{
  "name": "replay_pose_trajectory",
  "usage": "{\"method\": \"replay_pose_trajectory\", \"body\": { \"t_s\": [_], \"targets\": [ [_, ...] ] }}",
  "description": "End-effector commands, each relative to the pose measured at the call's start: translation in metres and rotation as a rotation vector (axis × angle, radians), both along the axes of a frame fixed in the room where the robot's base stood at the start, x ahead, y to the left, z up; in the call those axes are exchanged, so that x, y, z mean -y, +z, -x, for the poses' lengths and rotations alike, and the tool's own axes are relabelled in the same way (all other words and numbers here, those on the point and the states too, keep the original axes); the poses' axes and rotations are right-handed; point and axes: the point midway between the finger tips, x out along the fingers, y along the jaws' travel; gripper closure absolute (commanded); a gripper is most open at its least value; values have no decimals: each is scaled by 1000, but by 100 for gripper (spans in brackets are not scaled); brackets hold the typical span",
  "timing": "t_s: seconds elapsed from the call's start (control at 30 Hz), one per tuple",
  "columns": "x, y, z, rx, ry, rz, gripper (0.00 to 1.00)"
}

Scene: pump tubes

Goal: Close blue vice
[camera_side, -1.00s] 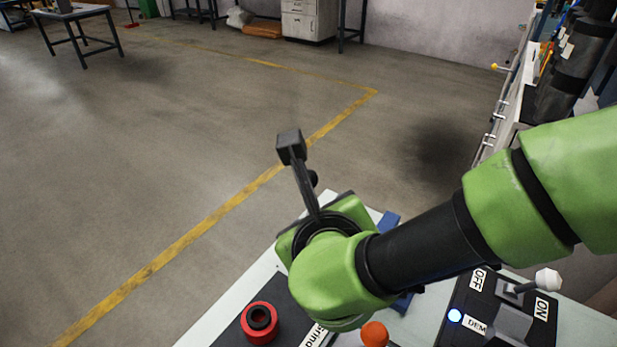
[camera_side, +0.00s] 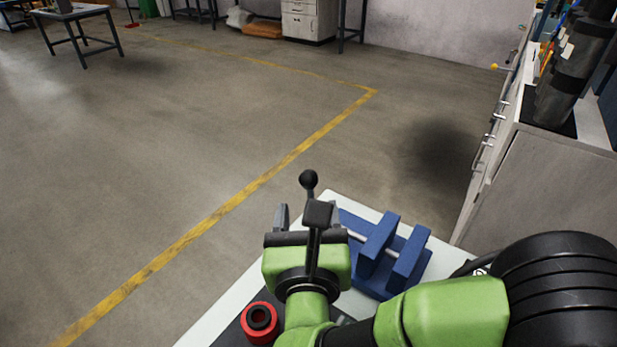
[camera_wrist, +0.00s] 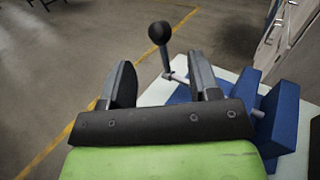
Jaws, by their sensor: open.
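The blue vice (camera_side: 378,245) sits on the pale table, with a visible gap between its two upright blue blocks. It also shows at the right of the wrist view (camera_wrist: 282,112), partly behind my gripper. Its handle, a thin lever with a black ball knob (camera_side: 308,180), stands up at the vice's left end. The knob also shows in the wrist view (camera_wrist: 160,33). My gripper (camera_wrist: 162,78) is open and empty, with the lever showing beyond and between its fingers. In the side view my gripper (camera_side: 308,212) is left of the vice blocks; contact with the lever cannot be told.
A red ring-shaped part (camera_side: 261,322) is on a dark panel at the table's front left. A grey cabinet (camera_side: 535,190) stands at the right.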

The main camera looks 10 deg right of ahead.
Motion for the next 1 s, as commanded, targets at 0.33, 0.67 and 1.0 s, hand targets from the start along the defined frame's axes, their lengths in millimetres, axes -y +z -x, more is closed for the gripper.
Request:
{"method": "replay_pose_trajectory", "body": {
  "t_s": [0.33,0.67,1.0],
  "targets": [
    [12,0,-62,-1,-3,1,44],
    [15,0,-77,-2,0,3,44],
    [14,0,-77,-2,0,3,80]
  ]
}}
